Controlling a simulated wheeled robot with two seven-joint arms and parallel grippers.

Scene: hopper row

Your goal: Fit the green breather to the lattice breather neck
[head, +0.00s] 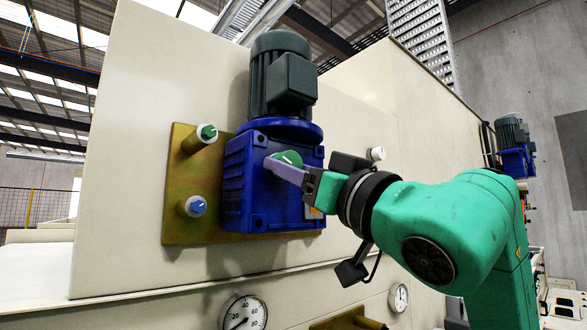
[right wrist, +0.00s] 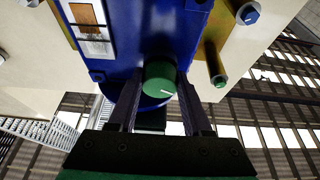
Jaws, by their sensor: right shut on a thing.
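My right gripper (head: 287,166) is shut on the green breather (head: 289,157), a short round green piece. It holds the breather in front of the blue gearbox (head: 242,182), below the dark motor. In the right wrist view the green breather (right wrist: 160,78) sits between the two dark fingers of my right gripper (right wrist: 160,92), with the blue housing (right wrist: 130,35) behind it. I cannot tell whether the breather touches the housing. I cannot make out the breather neck; it may be hidden behind the breather and fingers. My left gripper is not in view.
Two necks stick out of the brass plate (head: 175,225) left of the gearbox, one with a green end (head: 208,132), one with a blue end (head: 197,206). A white knob (head: 377,153) is right of the gearbox. Gauges (head: 243,312) sit below. A second motor (head: 512,133) stands far right.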

